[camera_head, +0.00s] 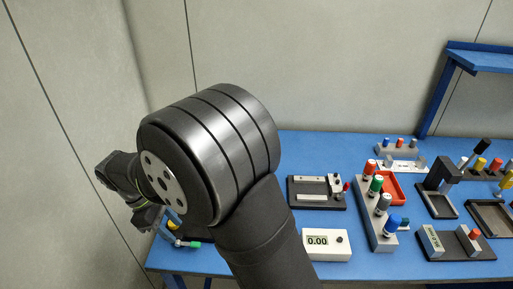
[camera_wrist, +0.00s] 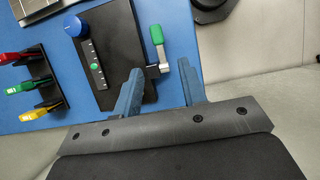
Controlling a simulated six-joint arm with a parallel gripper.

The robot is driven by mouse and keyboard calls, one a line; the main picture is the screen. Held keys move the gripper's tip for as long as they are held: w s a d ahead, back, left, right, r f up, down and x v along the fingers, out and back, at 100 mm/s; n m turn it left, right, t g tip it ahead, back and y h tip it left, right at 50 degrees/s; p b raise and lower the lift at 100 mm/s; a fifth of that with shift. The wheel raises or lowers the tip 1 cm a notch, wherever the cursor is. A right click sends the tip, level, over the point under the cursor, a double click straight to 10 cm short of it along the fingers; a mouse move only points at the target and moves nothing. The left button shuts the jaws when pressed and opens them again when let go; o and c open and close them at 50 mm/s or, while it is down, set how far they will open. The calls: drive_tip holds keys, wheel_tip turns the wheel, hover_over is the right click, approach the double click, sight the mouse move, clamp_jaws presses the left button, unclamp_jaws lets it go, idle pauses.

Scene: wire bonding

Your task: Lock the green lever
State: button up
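The green lever (camera_wrist: 156,35) has a green grip on a pale metal arm at the right edge of a black base plate (camera_wrist: 125,32), in the upper middle of the wrist view. The grip points toward the top of the picture. My gripper (camera_wrist: 160,67) is open, its two blue-grey fingers apart. The lever's metal lower end appears between the fingertips, with no clear contact; the height gap cannot be told. In the head view a green grip (camera_head: 194,244) shows at the table's left front, and my arm hides much of that area.
The base plate also carries a blue knob (camera_wrist: 73,26) and a slotted strip (camera_wrist: 94,62). A black rack with red, green and yellow handles (camera_wrist: 35,88) stands to its left. A meter (camera_head: 327,244) and several fixtures fill the table's right side. The table edge lies close to the lever.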

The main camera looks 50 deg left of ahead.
drive_tip(key=w+v, duration=0.1)
drive_tip(key=v, duration=1.5)
drive_tip(key=w+d+f+m+y, duration=0.1)
drive_tip(key=w+d+m, duration=0.1)
drive_tip(key=w, duration=0.8)
drive_tip(key=w+d+m+g+y, duration=0.1)
drive_tip(key=w+m, duration=0.4)
drive_tip(key=w, duration=0.6)
drive_tip(key=w+d+f+m+y, duration=0.1)
drive_tip(key=w+d+m, duration=0.2)
drive_tip(key=w, duration=0.7)
drive_tip(key=shift+w+f+m+g+y, duration=0.3)
drive_tip(key=shift+w+f+y, duration=0.1)
drive_tip(key=s+a+r+n+h, duration=0.1)
drive_tip(key=s+a+n, duration=0.2)
drive_tip(key=s, duration=0.7)
drive_tip(key=s+a+r+n+h, duration=0.1)
drive_tip(key=s+a+n, duration=0.2)
drive_tip(key=s, duration=0.8)
drive_tip(key=shift+a+n+h, duration=0.15)
drive_tip(key=shift+n+h, duration=0.25)
drive_tip(key=shift+n, duration=0.1)
drive_tip(key=shift+w+f, duration=0.1)
